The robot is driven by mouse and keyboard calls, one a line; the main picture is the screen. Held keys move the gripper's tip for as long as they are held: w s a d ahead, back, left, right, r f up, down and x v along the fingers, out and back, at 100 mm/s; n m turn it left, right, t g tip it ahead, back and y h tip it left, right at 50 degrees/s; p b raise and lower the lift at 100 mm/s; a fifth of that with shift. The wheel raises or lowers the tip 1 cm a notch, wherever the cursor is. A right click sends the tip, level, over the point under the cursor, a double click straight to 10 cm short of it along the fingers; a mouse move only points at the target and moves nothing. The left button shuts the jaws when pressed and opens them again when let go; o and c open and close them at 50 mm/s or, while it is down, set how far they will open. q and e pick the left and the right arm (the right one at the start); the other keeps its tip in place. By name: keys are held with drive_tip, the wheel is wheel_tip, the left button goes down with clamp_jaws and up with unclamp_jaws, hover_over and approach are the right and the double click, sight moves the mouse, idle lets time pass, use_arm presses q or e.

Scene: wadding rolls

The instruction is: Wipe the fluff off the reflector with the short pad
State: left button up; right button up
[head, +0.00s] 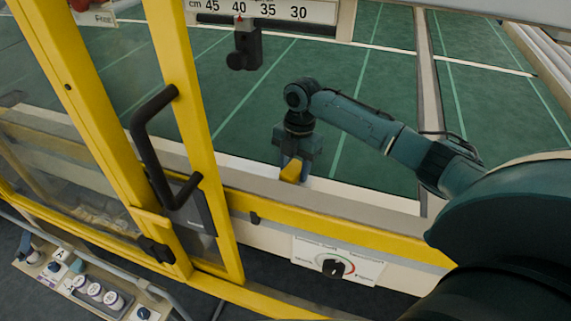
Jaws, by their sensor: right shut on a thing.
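My right gripper (294,153) hangs down in the middle of the head view, just behind the yellow front rail of the machine. It is shut on a small yellow piece (291,171), which looks like the short pad. The pad points down and shows just above the pale ledge behind the rail. I cannot make out the reflector or any fluff on it; the gripper or the rail may hide them. My left gripper is not in view.
A yellow-framed door (185,110) with a black handle (141,126) stands left of my right arm. A black clamp block (246,46) hangs under a centimetre scale (262,9). A dial plate (337,262) is below the rail. A tray with jars (98,292) is lower left. The green bed (385,80) looks clear.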

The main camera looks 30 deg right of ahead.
sight(297, 168)
drive_tip(key=shift+s+d+f, duration=0.1)
drive_tip(key=shift+s+d, duration=0.1)
drive_tip(key=shift+s, duration=0.1)
drive_tip(key=shift+r, duration=3.1)
drive_tip(key=shift+w+r, duration=0.1)
drive_tip(key=shift+r, duration=1.4)
drive_tip(key=shift+d, duration=0.1)
